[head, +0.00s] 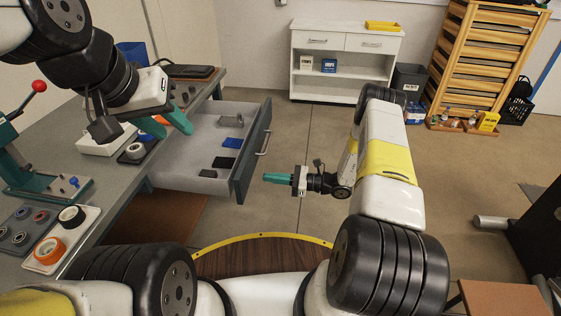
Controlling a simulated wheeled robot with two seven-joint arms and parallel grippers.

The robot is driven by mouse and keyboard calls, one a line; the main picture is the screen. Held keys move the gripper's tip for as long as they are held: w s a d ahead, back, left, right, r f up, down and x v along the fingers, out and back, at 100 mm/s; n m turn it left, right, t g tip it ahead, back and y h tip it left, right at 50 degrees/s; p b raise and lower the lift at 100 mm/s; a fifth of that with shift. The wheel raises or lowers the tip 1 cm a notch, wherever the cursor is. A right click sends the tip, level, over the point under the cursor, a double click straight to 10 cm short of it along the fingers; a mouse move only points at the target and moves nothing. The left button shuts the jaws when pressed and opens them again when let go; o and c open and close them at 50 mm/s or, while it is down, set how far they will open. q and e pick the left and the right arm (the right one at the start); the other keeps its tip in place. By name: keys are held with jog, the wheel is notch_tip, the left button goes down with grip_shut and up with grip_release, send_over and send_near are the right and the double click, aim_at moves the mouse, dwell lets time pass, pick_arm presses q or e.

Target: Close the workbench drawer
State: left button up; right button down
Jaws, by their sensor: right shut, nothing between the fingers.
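The workbench drawer (205,142) is pulled out to the right from under the grey workbench (88,150). Its dark grey front (250,158) carries a metal bar handle (264,140). Several small dark and blue items lie inside. My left gripper (168,124) is above the workbench edge and the drawer's inner end; its teal fingers look spread, with nothing seen between them. My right gripper (277,178) is to the right of the drawer front, apart from it, with its teal fingers together and pointing left toward the front's near part.
A teal press with a red knob (40,86), trays and tape rolls (50,250) crowd the workbench. A white cabinet (342,62), dark bin (408,80) and wooden rack (480,60) stand at the back. The floor right of the drawer is clear.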

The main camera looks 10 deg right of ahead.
aim_at(248, 175)
jog(key=x, duration=0.5)
jog(key=shift+a, duration=0.15)
